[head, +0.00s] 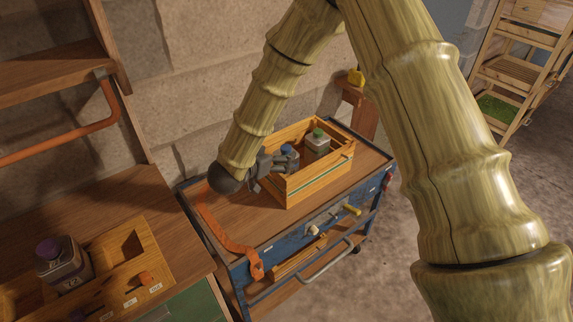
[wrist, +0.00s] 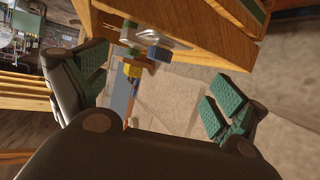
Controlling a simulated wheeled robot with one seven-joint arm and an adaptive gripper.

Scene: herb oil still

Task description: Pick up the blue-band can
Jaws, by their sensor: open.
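In the head view, a can with a blue top (head: 288,152) stands inside a wooden crate (head: 312,184), toward its left end. Its band is mostly hidden, so I cannot confirm its colour. A pale container with a green cap (head: 318,142) stands to its right in the same crate. My gripper (head: 272,165) is at the crate's left end, beside the blue-topped can, fingers pointing toward it. In the wrist view my gripper (wrist: 155,85) is open, its green-padded fingers wide apart with nothing held between them. A small blue item (wrist: 158,53) shows beyond the fingers, near a wooden wall.
The crate stands on a blue cart (head: 310,235) with a wooden top and an orange strap (head: 225,235). At left, a bench holds a wooden tray (head: 145,240) and a purple-capped bottle (head: 62,262). A shelf rack (head: 515,70) stands at the back right.

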